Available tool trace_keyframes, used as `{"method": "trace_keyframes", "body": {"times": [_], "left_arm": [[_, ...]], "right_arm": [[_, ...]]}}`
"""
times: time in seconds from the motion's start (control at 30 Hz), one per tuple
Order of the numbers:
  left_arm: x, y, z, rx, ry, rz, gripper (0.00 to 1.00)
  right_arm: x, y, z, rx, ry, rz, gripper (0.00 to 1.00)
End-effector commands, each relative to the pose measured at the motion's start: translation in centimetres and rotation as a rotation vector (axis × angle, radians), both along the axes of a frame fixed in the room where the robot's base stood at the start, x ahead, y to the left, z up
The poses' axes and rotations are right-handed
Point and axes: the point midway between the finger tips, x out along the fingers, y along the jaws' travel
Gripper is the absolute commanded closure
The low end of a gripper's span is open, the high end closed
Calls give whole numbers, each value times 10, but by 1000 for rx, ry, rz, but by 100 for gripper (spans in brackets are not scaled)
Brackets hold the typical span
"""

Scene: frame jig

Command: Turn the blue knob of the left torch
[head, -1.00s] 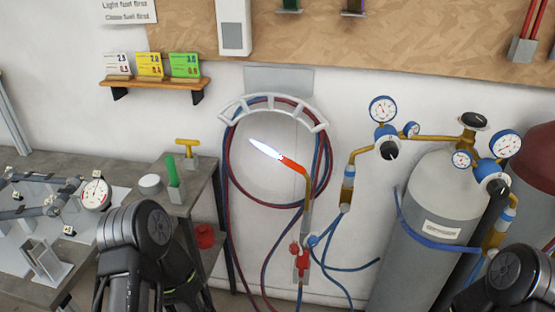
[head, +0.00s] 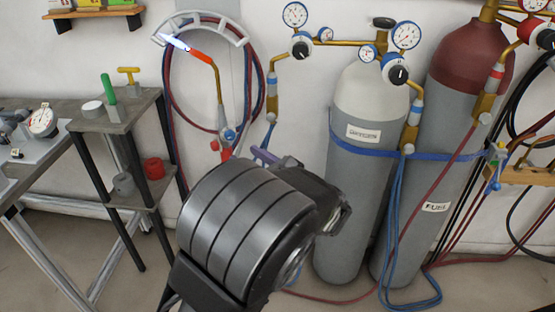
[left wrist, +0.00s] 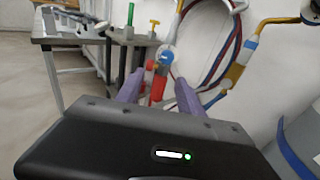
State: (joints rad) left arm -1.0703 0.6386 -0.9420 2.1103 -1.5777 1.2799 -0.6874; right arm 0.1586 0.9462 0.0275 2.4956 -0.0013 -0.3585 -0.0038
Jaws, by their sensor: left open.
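The left torch (head: 217,85) hangs at the hose rack, with a blue-white flame at its orange tip. Its blue knob (head: 229,135) sits low on the torch, beside a red knob (head: 214,146). My left gripper's purple finger (head: 263,156) shows just right of and below the blue knob; my own arm hides the rest. In the left wrist view, the two purple fingers (left wrist: 159,93) are open and empty. The blue knob (left wrist: 167,57) appears between and beyond them, with the red torch part (left wrist: 157,84) below. No contact shows. My right gripper is out of view.
Grey cylinder (head: 365,210) and red-topped cylinder (head: 470,60) stand strapped to the right, with gauges above. Hoses (head: 400,240) hang in front of them. A second torch (head: 497,160) is at far right. A small shelf table (head: 115,120) stands left.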

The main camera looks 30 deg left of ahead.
Motion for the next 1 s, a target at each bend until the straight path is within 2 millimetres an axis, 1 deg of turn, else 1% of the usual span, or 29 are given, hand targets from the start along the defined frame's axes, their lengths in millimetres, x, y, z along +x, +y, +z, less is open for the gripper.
{"method": "trace_keyframes", "body": {"times": [0.03,0.1,0.13,0.4,0.53,0.67,0.9,1.0], "left_arm": [[2,-2,10,30,-13,-7,55],[2,-3,20,54,-21,-8,55],[3,-3,21,58,-22,-9,55],[3,-3,21,56,-21,-9,55],[5,2,20,56,-21,-8,55],[10,15,19,55,-22,-7,55],[25,50,19,56,-22,-6,55],[30,61,19,55,-22,-8,55]], "right_arm": [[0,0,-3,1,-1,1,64],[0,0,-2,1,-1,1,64],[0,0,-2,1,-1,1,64],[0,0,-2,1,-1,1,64],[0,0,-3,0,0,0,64],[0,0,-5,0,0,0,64],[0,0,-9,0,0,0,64],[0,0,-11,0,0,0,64]]}}
